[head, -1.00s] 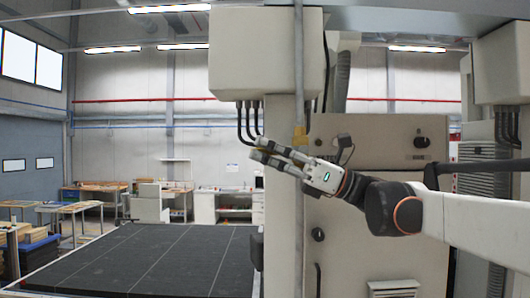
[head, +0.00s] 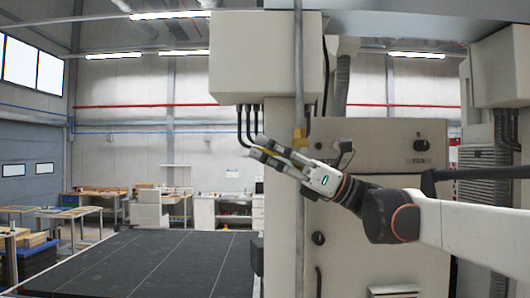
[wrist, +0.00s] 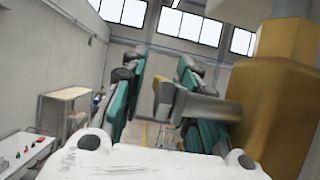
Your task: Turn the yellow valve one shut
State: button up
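The yellow valve (head: 299,136) sits on the vertical grey pipe beside the machine in the head view. In the wrist view its yellow body (wrist: 286,92) fills the right side. Its lever handle (wrist: 195,104), grey with a yellow tip, points left from the body. My gripper (head: 258,154) is at the valve's left in the head view. In the wrist view its two teal-and-black fingers (wrist: 155,100) are spread apart. The lever tip shows in the gap, with space to the left finger. The lever covers part of the right finger; whether they touch I cannot tell.
A beige cabinet (head: 375,225) stands behind my arm, and a grey box (head: 253,55) with black cables hangs above my gripper. A wide dark table (head: 150,262) lies below left. Workbenches stand farther back. The air left of the gripper is clear.

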jog(key=v, duration=1.2)
jog(key=s+a+f+n+t+h+b, duration=0.1)
jog(key=s+a+f+n+h+b, duration=0.15)
jog(key=f+b, duration=0.8)
jog(key=s+a+f+n+t+h+b, duration=0.15)
jog(key=f+h+b, duration=0.25)
jog(key=f, duration=1.4)
jog(key=s+a+f+n+t+h+b, duration=0.1)
jog(key=s+a+f+t+h+b, duration=0.2)
jog(key=f+b, duration=0.85)
jog(key=s+d+f+n+h+b, duration=0.3)
jog(key=s+d+f+n+h, duration=0.1)
jog(key=f, duration=0.8)
jog(key=s+d+f+n+h+b, duration=0.4)
jog(key=s+d+f+n+h, duration=0.1)
jog(key=f, duration=0.8)
jog(key=s+d+f+n+h+b, duration=0.3)
jog(key=s+d+f+n+h, duration=0.1)
jog(key=f, duration=0.9)
jog(key=shift+s+d+f+t+h+b, duration=0.25)
jog(key=shift+d+t+h+b, duration=0.15)
jog(key=shift+d, duration=0.25)
